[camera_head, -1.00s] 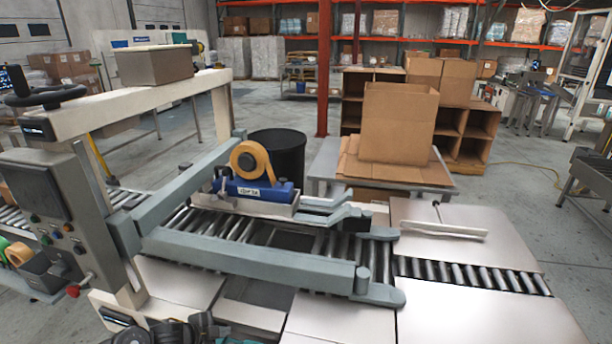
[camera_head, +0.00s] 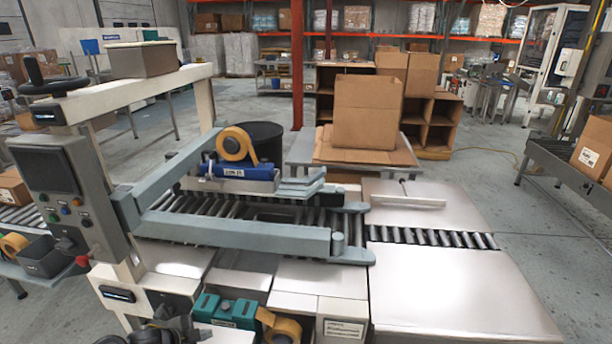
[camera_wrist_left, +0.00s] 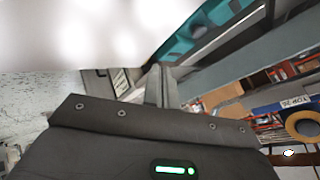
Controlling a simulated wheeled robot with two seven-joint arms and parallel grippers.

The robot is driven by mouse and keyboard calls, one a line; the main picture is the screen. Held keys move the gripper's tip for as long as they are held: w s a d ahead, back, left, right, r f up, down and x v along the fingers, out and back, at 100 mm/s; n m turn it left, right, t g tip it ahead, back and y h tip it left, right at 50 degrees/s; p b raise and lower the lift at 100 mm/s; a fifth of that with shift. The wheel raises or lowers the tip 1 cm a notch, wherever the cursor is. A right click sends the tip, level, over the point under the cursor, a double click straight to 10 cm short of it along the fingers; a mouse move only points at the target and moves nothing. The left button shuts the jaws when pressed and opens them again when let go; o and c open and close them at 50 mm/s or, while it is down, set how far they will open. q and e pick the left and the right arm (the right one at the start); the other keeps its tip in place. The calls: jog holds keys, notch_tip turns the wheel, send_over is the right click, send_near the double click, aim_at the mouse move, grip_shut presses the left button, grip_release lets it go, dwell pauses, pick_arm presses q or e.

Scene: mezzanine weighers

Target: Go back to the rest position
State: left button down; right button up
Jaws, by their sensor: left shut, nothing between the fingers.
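My left gripper shows in the left wrist view (camera_wrist_left: 160,86) with its grey fingers together and nothing held between them. In the head view only a dark part of my left arm (camera_head: 158,333) shows at the bottom edge, in front of the carton-sealing machine (camera_head: 240,236). A blurred pale surface (camera_wrist_left: 80,35) fills the upper left of the wrist view, close to the fingers. I cannot tell whether the fingers touch it. My right gripper is in neither view.
A teal tape unit (camera_head: 225,310) with a tan roll sits low on the machine, just right of my arm. A control box (camera_head: 65,185) stands at left. Bare metal tables (camera_head: 455,290) flank the rollers at right. An open carton (camera_head: 367,113) stands behind.

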pick_arm(q)
jog(key=s+a+r+y, duration=0.1)
jog(key=a+r+y, duration=0.15)
jog(key=a, duration=1.35)
jog(key=s+a+f+n+g+y, duration=0.1)
jog(key=s+a+f+n+y, duration=0.3)
jog(key=a, duration=0.6)
jog(key=s+a+f+n+y, duration=0.1)
jog(key=s+a+f, duration=0.5)
jog(key=a, duration=0.4)
jog(key=s+a+n+g+y, duration=0.4)
jog(key=s+a+y, duration=0.2)
jog(key=s+a, duration=2.1)
jog(key=s+d+f+n+g+h, duration=0.1)
jog(key=s+d+f+h, duration=0.15)
jog(key=d+f, duration=0.65)
jog(key=s+d+f+n+h, duration=0.1)
jog(key=s+d+f, duration=0.4)
jog(key=d, duration=0.7)
jog(key=s+d+f+n+g+h, duration=0.1)
jog(key=s+d+f, duration=0.1)
jog(key=d+f, duration=0.75)
jog(key=s+d+f+h, duration=0.1)
jog(key=d+f+h, duration=0.1)
jog(key=d, duration=1.5)
jog(key=s+d+f+n+h, duration=0.1)
jog(key=d+f+h, duration=0.1)
jog(key=d, duration=1.4)
jog(key=shift+d+f, duration=0.4)
jog(key=shift+f, duration=0.4)
